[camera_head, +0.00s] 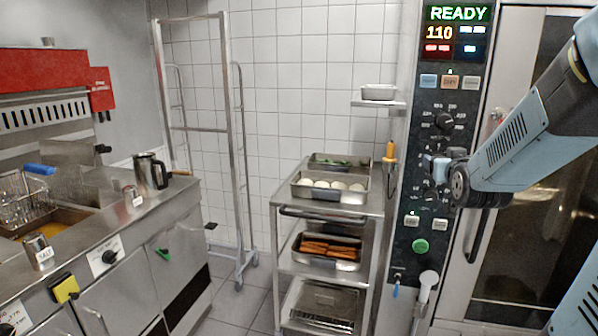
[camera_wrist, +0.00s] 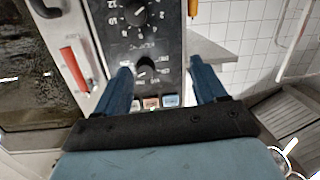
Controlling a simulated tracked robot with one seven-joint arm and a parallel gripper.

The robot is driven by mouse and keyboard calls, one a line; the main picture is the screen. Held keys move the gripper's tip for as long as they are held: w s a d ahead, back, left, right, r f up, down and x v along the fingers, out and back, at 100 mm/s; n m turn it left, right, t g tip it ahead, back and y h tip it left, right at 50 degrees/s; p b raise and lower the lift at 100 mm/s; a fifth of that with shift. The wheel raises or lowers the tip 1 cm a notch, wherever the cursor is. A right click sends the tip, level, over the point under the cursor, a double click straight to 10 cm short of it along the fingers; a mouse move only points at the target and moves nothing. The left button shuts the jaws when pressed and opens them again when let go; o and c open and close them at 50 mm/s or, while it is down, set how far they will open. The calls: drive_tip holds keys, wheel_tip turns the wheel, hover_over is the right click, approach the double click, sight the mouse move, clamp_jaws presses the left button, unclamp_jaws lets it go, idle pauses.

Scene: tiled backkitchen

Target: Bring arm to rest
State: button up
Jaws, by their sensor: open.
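My arm (camera_head: 525,130) reaches in from the right side of the head view, bent in front of the oven. My gripper (camera_head: 433,165) is at its end, in front of the oven's dark control panel (camera_head: 408,230). In the wrist view, the two blue fingers of my gripper (camera_wrist: 163,75) stand apart with nothing between them. The panel with a knob (camera_wrist: 147,66) and coloured buttons (camera_wrist: 151,103) shows between and beyond them. I cannot tell whether the fingertips touch the panel. The display (camera_head: 455,32) reads READY and 110.
The oven door (camera_head: 535,210) is behind my arm. A steel trolley (camera_head: 282,200) left of the panel bears trays of food. A small shelf (camera_head: 378,103) holds a white container (camera_head: 379,92). A tall rack (camera_head: 227,130) and a counter (camera_head: 95,235) stand further left. Floor shows between counter and trolley.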

drive_tip(key=s+a+f+g+y, duration=0.1)
drive_tip(key=s+a+g, duration=0.2)
drive_tip(key=s, duration=0.5)
drive_tip(key=s+a+g+y, duration=0.1)
drive_tip(key=s+a+g, duration=0.3)
drive_tip(key=s, duration=0.5)
drive_tip(key=s+a+f+n+g+y, duration=0.1)
drive_tip(key=s+a+g, duration=0.2)
drive_tip(key=s, duration=0.6)
drive_tip(key=a, duration=0.2)
drive_tip(key=shift+s+a+f+g, duration=0.2)
drive_tip(key=shift+a+f+g, duration=0.15)
drive_tip(key=shift+g, duration=0.05)
